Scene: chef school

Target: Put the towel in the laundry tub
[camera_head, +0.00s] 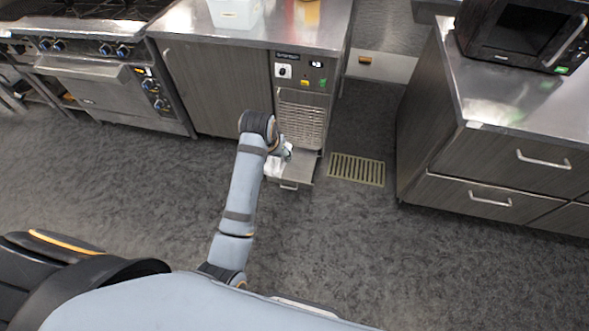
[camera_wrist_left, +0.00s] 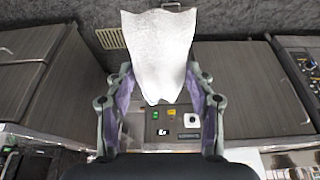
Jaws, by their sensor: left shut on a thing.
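A white towel (camera_wrist_left: 158,45) hangs between the fingertips of my left gripper (camera_wrist_left: 160,72) in the wrist view. In the head view, the left gripper (camera_head: 284,152) is low in front of the counter unit, and a bit of the white towel (camera_head: 273,168) shows beside it. The gripper is shut on the towel. A white tub (camera_head: 234,14) stands on the counter top at the upper edge of the head view; I cannot tell if it is the laundry tub. My right gripper is not in view.
A control panel (camera_head: 303,72) sits above a louvred grille (camera_head: 301,118), with an open drawer or flap (camera_head: 300,172) below, close to the gripper. A floor drain (camera_head: 357,169) lies to the right. A drawer cabinet (camera_head: 500,170) stands farther right. Grey floor is clear in front.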

